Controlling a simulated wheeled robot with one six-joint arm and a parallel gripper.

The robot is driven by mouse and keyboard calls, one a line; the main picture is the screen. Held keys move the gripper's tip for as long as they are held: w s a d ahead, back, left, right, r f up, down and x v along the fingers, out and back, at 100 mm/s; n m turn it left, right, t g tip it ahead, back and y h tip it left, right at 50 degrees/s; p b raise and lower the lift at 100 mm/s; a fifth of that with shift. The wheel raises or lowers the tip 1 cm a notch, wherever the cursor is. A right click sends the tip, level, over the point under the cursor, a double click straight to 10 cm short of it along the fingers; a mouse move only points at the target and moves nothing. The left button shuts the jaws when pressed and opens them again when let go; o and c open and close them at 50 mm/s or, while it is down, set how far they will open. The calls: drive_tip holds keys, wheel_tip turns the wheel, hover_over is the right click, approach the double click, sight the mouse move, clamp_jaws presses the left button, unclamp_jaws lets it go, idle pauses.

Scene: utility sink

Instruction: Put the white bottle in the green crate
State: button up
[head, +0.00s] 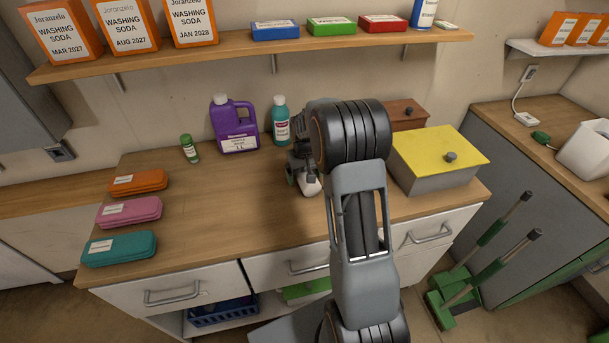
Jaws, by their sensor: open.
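A white object (309,187), which looks like the white bottle, is on the wooden counter, mostly hidden behind my gripper and arm. My gripper (303,178) is open and low over the counter at this object. I cannot tell whether the fingers touch it. A green container (305,290), possibly the green crate, shows on the open shelf below the drawers. My arm and the cabinet hide part of it.
A purple jug (236,128) and a teal bottle (281,124) stand behind my gripper. A small green bottle (190,149) and several pencil-case-like pouches (130,212) are to the left. A yellow-lidded box (440,160) is on the right. A blue basket (222,312) sits below.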

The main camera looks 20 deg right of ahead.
drive_tip(key=shift+c, duration=0.3)
drive_tip(key=c, duration=1)
